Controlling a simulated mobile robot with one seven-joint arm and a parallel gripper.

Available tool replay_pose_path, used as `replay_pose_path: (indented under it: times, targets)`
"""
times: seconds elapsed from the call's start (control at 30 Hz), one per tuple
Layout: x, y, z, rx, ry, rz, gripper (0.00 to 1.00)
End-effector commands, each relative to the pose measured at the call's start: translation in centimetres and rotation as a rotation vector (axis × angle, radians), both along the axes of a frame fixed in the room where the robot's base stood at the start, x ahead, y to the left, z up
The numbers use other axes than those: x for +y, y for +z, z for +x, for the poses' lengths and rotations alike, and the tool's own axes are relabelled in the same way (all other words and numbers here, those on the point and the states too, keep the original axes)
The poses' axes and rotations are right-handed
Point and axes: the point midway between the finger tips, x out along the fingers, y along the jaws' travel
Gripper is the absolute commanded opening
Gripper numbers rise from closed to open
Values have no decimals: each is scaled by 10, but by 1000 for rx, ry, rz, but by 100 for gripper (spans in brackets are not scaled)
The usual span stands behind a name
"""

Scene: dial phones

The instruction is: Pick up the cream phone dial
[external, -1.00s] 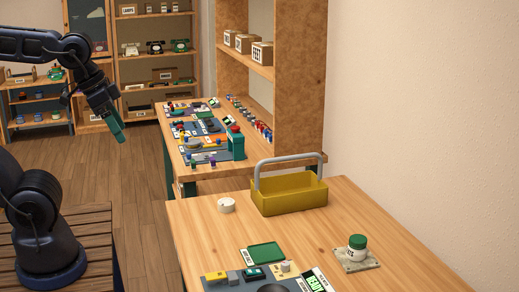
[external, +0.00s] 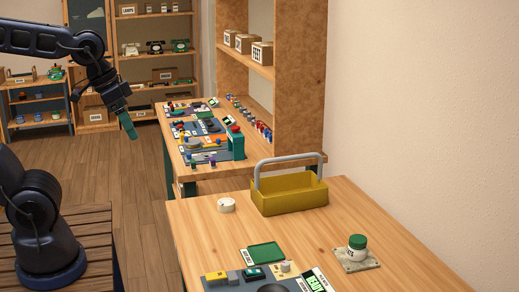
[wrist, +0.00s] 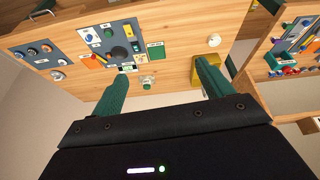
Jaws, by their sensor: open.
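A cream-white round dial (external: 226,205) lies flat on the wooden table, left of the yellow toolbox. A small white round piece near the toolbox in the wrist view (wrist: 213,40) appears to be this same dial. My gripper (external: 128,127) is open and empty, raised over the floor to the left of the table and well apart from the dial. In the wrist view its two green fingers (wrist: 161,70) are spread wide with nothing between them. Another white round piece (wrist: 57,75) lies at the left of the table in the wrist view; its details are too small to tell.
The table around the dial is clear.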

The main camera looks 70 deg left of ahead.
Motion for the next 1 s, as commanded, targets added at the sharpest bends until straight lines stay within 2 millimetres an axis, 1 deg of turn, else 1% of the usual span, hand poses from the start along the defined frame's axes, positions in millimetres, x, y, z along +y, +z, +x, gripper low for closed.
replay_pose_path:
  times: [0.03, 0.27, 0.53, 0.77, 1.0]
  targets:
    - [4, -2, 11, 15, 31, -9, 79]
    - [23, -10, 63, 65, 187, -57, 79]
    - [53, -32, 122, 118, 374, -107, 79]
    - [84, -61, 169, 162, 535, -144, 79]
    - [121, -102, 213, 206, 707, -176, 79]
